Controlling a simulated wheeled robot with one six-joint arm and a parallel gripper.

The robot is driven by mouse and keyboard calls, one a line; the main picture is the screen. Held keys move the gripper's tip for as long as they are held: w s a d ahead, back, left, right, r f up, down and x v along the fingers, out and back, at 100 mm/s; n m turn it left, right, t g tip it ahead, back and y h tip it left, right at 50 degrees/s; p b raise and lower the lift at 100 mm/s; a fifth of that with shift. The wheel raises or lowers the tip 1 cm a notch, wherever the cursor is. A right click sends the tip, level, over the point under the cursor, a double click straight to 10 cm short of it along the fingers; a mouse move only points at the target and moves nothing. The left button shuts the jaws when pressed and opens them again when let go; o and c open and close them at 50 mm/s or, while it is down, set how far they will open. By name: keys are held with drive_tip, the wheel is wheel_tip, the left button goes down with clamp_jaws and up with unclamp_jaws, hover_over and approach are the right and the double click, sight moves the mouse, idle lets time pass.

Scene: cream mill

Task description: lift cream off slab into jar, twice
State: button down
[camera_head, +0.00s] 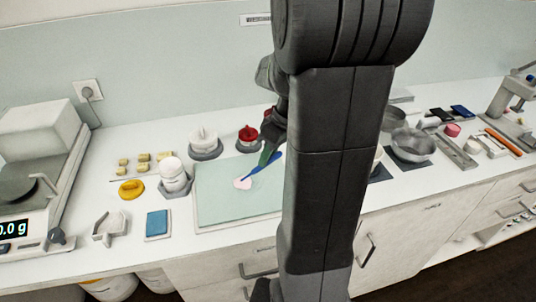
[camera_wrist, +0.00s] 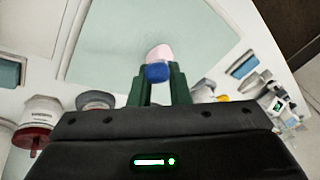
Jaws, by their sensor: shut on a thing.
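The slab (camera_head: 215,203) is a pale green plate on the white counter, left of my arm in the head view. A pale pink patch of cream (camera_head: 242,183) lies on it. My gripper (camera_head: 267,155), with green fingers, is shut on a blue spatula (camera_head: 261,169), held tilted over the slab with its lower end at the cream. In the wrist view the spatula's blue end (camera_wrist: 158,72) sits between the fingertips (camera_wrist: 158,85), with pink (camera_wrist: 158,52) just beyond. A white jar (camera_head: 173,170) stands in a grey holder left of the slab. I cannot see inside it.
A yellow lid (camera_head: 131,189), a blue pad (camera_head: 157,223) and a scale (camera_head: 30,195) are at left. White (camera_head: 204,137) and red (camera_head: 247,134) pots stand behind the slab. A metal bowl (camera_head: 413,146) is at right. My arm hides the middle counter.

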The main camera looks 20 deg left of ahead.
drive_tip(key=shift+f+b, duration=0.45)
drive_tip(key=shift+f, duration=0.1)
idle(1.3)
drive_tip(key=shift+r, duration=0.1)
drive_tip(key=shift+r+p, duration=2.2)
drive_tip(key=shift+r, duration=0.8)
